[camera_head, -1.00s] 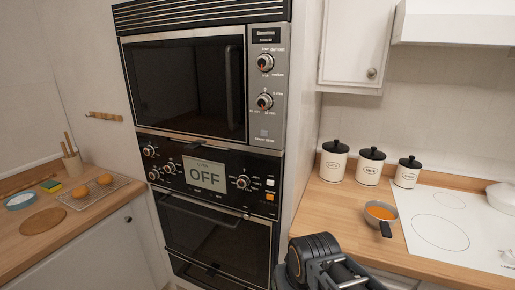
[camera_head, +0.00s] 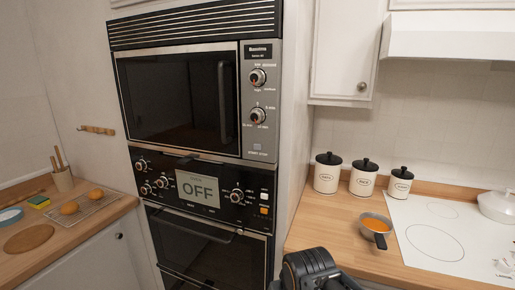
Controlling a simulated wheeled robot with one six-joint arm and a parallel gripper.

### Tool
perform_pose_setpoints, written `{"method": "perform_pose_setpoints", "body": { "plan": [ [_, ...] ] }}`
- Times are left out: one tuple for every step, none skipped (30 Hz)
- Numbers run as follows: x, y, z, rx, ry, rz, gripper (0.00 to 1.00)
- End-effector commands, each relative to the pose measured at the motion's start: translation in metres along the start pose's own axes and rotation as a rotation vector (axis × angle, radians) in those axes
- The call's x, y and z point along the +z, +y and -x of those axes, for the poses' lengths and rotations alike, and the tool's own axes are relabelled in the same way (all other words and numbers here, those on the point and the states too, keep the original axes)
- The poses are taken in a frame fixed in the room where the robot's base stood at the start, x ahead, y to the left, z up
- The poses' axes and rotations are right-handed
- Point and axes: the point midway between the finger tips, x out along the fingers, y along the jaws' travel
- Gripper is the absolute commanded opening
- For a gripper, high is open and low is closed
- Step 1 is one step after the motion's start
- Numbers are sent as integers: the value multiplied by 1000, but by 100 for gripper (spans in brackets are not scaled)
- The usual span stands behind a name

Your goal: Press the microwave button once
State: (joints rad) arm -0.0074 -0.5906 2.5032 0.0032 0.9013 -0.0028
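The microwave (camera_head: 172,98) is built into the wall column, with a dark glass door, a vertical handle and a silver control panel (camera_head: 259,128) on its right. The panel has two knobs, and below them a small grey square button (camera_head: 257,147) with a label under it. My arm shows at the bottom edge, right of the oven column, below and to the right of the button and well apart from it. The gripper's fingers cannot be made out, so I cannot tell whether it is open or shut.
Below the microwave is an oven (camera_head: 207,243) with knobs and a display reading OFF (camera_head: 198,190). The right counter holds three canisters (camera_head: 363,178), a pan of orange food (camera_head: 375,228) and a white cooktop (camera_head: 438,232). The left counter holds a rack (camera_head: 88,203) with round buns.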

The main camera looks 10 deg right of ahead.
Motion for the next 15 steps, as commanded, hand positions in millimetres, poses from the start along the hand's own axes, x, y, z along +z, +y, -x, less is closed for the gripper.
{"method": "perform_pose_setpoints", "body": {
  "plan": [
    [0, 0, 0, 0, 0, 0, 34],
    [0, 0, 0, 0, 0, 0, 31],
    [0, 0, 0, 0, 0, 0, 27],
    [0, 0, 0, 0, 0, 0, 24],
    [0, 0, 0, 0, 0, 0, 22],
    [0, 0, 0, 0, 0, 0, 18],
    [0, 0, 0, 0, 0, 0, 15],
    [0, 0, 0, 0, 0, 0, 12],
    [0, 0, 0, 0, 0, 0, 8],
    [0, 0, 0, 0, 0, 0, 5],
    [0, 0, 0, 0, 0, 0, 2],
    [0, 0, 0, 0, 0, 0, 0],
    [0, 0, 0, 0, 0, 0, 0],
    [0, 0, 0, 0, 0, 0, 0],
    [0, 0, 0, 0, 0, 0, 0]
  ]
}}
